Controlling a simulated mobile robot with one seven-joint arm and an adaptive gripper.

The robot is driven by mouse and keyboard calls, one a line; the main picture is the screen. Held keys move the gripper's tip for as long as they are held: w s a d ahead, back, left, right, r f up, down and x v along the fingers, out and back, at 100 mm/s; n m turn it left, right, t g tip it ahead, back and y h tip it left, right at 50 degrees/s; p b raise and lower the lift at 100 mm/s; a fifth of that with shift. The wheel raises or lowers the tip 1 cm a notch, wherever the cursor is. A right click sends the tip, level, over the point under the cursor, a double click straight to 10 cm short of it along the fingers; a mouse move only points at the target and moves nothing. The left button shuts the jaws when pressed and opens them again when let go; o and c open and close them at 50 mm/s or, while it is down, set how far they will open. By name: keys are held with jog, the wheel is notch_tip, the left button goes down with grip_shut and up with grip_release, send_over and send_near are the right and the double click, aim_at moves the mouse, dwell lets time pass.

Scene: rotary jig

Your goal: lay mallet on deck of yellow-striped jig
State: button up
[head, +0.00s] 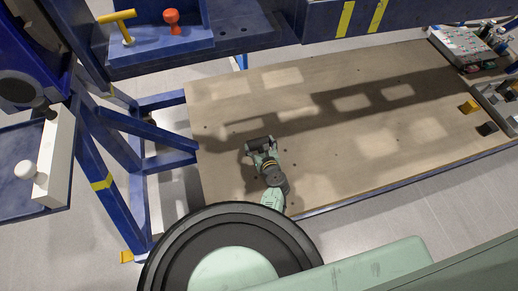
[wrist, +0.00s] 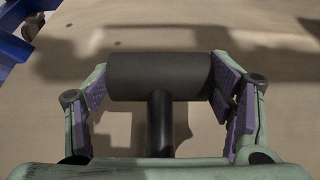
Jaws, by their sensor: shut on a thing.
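A black mallet (wrist: 160,77) with a cylindrical head and a straight handle is held between the purple finger pads of my gripper (wrist: 160,80) in the wrist view. The pads press on the two ends of its head; the handle points toward the palm. In the head view my gripper (head: 262,146) is over the wooden table, with the dark mallet head (head: 260,143) across its fingers. A blue beam with two yellow stripes (head: 322,22) runs along the top right. A blue deck (head: 180,58) adjoins it at the upper left, well away from my gripper.
A yellow T-handle (head: 117,16) and a red knob (head: 171,16) stand on the blue deck. Blue frame legs (head: 150,140) rise left of the table. A white block with a round knob (head: 50,165) is far left. Parts and a yellow block (head: 469,106) are right. The table middle is clear.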

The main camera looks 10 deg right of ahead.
jog(key=shift+w+a+f+b, duration=0.15)
jog(key=shift+f+b, duration=0.55)
jog(key=shift+f, duration=1)
jog(key=shift+f, duration=0.1)
jog(key=shift+f, duration=0.15)
jog(key=o, duration=1.6)
jog(key=shift+c, duration=0.2)
jog(key=shift+r, duration=0.2)
jog(key=shift+s+r, duration=0.15)
jog(key=shift+s, duration=0.15)
jog(key=p+v, duration=0.1)
jog(key=v, duration=1)
jog(key=shift+s, duration=0.25)
